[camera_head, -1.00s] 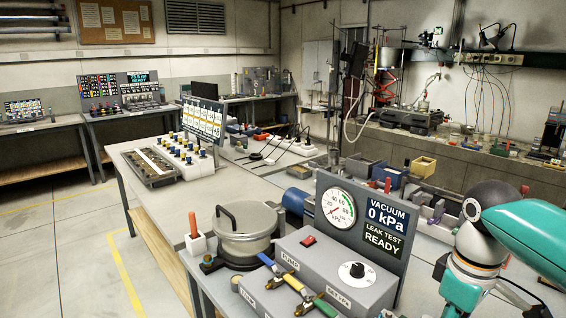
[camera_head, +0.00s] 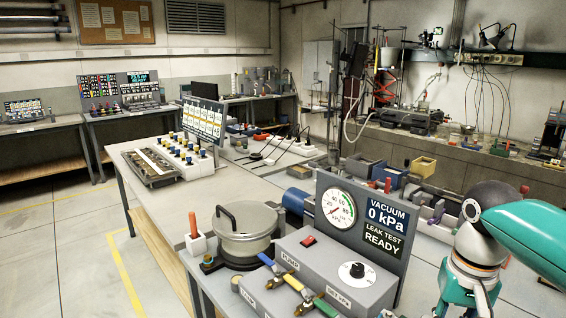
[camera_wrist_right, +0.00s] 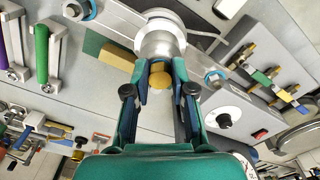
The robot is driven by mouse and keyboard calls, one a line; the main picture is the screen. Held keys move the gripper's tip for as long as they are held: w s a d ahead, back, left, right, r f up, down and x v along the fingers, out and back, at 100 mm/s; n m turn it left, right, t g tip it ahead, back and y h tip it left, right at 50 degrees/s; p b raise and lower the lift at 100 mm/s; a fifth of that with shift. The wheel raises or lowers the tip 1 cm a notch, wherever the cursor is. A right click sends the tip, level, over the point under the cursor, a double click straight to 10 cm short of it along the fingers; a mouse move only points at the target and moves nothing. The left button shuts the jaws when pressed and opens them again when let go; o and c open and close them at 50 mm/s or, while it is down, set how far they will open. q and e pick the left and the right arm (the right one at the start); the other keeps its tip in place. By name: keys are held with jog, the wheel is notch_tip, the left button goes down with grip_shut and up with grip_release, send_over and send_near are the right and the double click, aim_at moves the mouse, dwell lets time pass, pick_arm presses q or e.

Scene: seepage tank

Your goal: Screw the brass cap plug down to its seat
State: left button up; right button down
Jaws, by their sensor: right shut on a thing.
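In the right wrist view my right gripper (camera_wrist_right: 160,70) points up the picture, its two dark fingers drawn close together. A round brass-coloured piece, which looks like the brass cap plug (camera_wrist_right: 160,81), shows between the fingers. The gripper is shut on it. A silver cylindrical fitting (camera_wrist_right: 160,38) with a wide rim lies just beyond the fingertips. The exact contact and any gap between plug and seat are hidden. In the head view only links of my right arm show at the right edge. My left gripper is out of view.
A grey console with a dial (camera_head: 338,208) and valve handles stands at the bench front beside a lidded pot (camera_head: 243,236). In the wrist view a yellow block (camera_wrist_right: 117,55) lies left of the fitting, and colored-handled valves (camera_wrist_right: 272,75) lie to its right.

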jog(key=m, duration=0.3)
jog(key=shift+f, duration=0.25)
jog(key=c, duration=0.9)
grip_release()
jog(key=shift+w+r, duration=0.1)
jog(key=shift+r, duration=0.15)
notch_tip(320, 180, up, 2)
jog(key=shift+r+p, duration=0.1)
jog(key=shift+p, duration=1.1)
jog(key=n, duration=0.3)
jog(key=shift+n, duration=0.3)
jog(key=n, duration=0.3)
jog(key=shift+n, duration=0.3)
